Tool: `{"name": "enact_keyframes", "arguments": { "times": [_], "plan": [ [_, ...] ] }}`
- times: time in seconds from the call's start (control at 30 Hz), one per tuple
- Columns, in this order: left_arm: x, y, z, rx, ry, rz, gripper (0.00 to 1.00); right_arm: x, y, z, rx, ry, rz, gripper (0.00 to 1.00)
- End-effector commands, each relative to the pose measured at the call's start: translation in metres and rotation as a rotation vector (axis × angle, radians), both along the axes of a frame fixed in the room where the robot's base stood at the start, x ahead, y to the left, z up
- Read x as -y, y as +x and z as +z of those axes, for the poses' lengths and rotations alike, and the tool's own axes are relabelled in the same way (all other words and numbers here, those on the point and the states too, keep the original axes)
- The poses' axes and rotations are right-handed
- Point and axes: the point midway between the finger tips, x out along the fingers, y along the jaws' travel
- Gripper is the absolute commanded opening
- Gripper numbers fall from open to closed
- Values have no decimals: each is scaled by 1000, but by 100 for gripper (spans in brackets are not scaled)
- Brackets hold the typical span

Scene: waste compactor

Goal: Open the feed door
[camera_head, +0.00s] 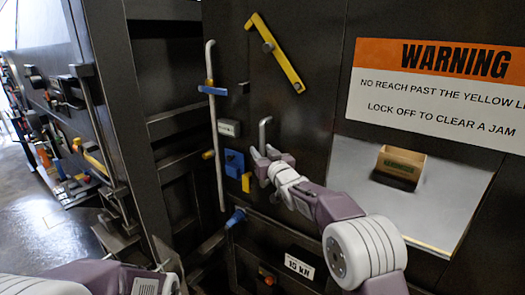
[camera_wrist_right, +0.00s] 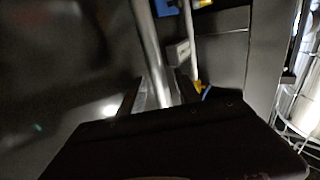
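The feed door appears to be the dark panel (camera_head: 310,110) with a warning sign; it looks closed, though its edges are hard to make out. A grey bar handle (camera_head: 265,130) stands out from the dark front. My right gripper (camera_head: 268,160) is at the handle's lower part. In the right wrist view the grey bar (camera_wrist_right: 149,45) runs down between the two fingers (camera_wrist_right: 158,95), which look apart with the bar between them. Whether they touch it is hard to see. My left arm shows at the bottom left of the head view; its gripper is out of view.
A yellow bar (camera_head: 275,52) is mounted above the handle. A long pale vertical rod (camera_head: 214,130) and a blue box (camera_head: 234,163) lie to its left. A window (camera_head: 390,215) at right shows a cardboard box (camera_head: 400,165). Open floor (camera_head: 40,230) lies far left.

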Motion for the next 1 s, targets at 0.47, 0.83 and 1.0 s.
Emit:
{"name": "enact_keyframes", "arguments": {
  "times": [0.47, 0.83, 1.0],
  "plan": [
    [0, 0, 0, 0, 0, 0, 0, 0, 0, 0, -1, 0, 0, 0],
    [0, 0, 0, 0, 0, 0, 0, 0, 0, -1, -2, -1, 0, 0],
    [0, 0, 0, 0, 0, 0, 0, 0, 0, -1, -2, -1, 0, 0]
  ]
}}
